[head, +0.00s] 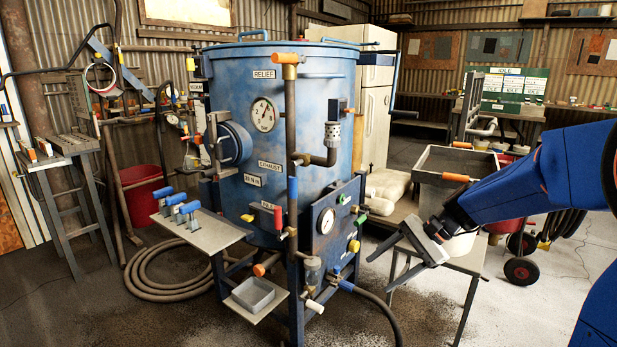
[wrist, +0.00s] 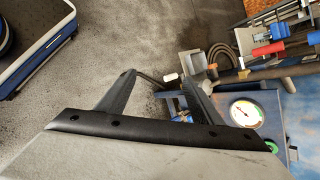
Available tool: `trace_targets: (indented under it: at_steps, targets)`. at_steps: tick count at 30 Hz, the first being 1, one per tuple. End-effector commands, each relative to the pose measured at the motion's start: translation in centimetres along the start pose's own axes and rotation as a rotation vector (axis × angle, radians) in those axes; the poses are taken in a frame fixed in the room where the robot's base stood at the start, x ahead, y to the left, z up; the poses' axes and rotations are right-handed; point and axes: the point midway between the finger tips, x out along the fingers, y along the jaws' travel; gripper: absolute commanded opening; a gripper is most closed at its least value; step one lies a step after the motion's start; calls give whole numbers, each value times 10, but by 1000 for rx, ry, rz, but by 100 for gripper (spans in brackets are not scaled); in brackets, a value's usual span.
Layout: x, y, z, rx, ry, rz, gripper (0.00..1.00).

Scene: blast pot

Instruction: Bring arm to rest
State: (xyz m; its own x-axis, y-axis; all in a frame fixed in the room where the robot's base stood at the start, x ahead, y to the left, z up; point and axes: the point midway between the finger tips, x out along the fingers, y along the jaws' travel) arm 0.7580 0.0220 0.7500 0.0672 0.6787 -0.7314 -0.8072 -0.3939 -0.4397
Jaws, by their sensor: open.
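My gripper (head: 383,272) is at the end of my blue arm, on the right side of the head view, in front of a small grey table. Its two dark fingers are spread apart with nothing between them. In the wrist view the open fingers (wrist: 162,80) point toward the lower part of the blue blast pot, with bare floor to their left. The blue blast pot (head: 245,100) stands upright in the middle of the head view, apart from my gripper. Its lower panel gauge also shows in the wrist view (wrist: 246,112).
A side shelf (head: 203,233) with blue-handled tools and a small grey tray (head: 253,294) stick out from the pot. A dark hose (head: 372,300) runs along the floor. A grey table (head: 468,262) stands behind my gripper. A coiled hose (head: 160,280) lies left.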

Motion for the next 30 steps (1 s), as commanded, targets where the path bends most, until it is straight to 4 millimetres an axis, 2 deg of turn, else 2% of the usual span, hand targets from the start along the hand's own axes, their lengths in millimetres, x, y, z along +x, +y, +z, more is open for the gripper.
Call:
trace_targets:
  at_steps: [3,12,22,30]
  targets:
    - [-9,24,24,-109,62,46,60]
    - [-30,88,66,-379,219,169,60]
    - [-55,158,94,-671,397,307,60]
    - [-74,210,105,-900,543,426,60]
